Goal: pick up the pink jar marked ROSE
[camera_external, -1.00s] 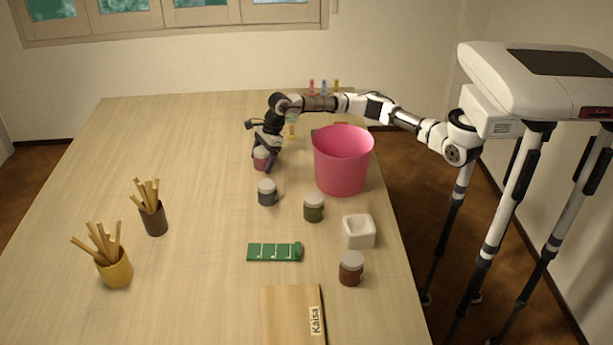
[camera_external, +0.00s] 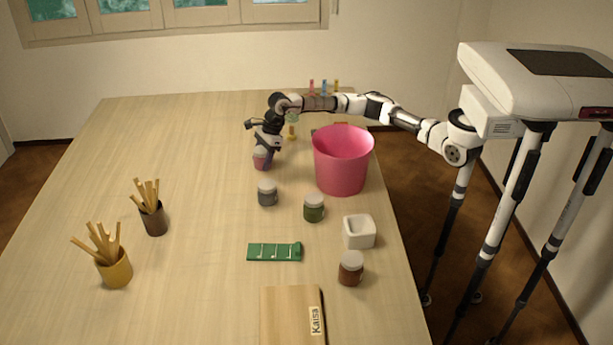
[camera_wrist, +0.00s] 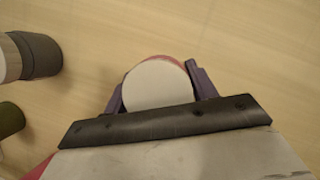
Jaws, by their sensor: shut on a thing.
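The pink jar (camera_external: 261,162) with a pale lid is at the far middle of the table, left of the pink bucket. In the wrist view its round pale lid (camera_wrist: 158,84) lies between my two fingers, with a thin pink rim showing. My gripper (camera_external: 264,154) points down over the jar and is shut on it; the fingers also show in the wrist view (camera_wrist: 158,92), one on each side. No writing on the jar can be read. I cannot tell whether the jar touches the table.
A pink bucket (camera_external: 341,172) stands close to the right of the jar. A grey jar (camera_external: 267,196), a green jar (camera_external: 313,211), a white square pot (camera_external: 358,235) and a brown jar (camera_external: 350,272) stand nearer.

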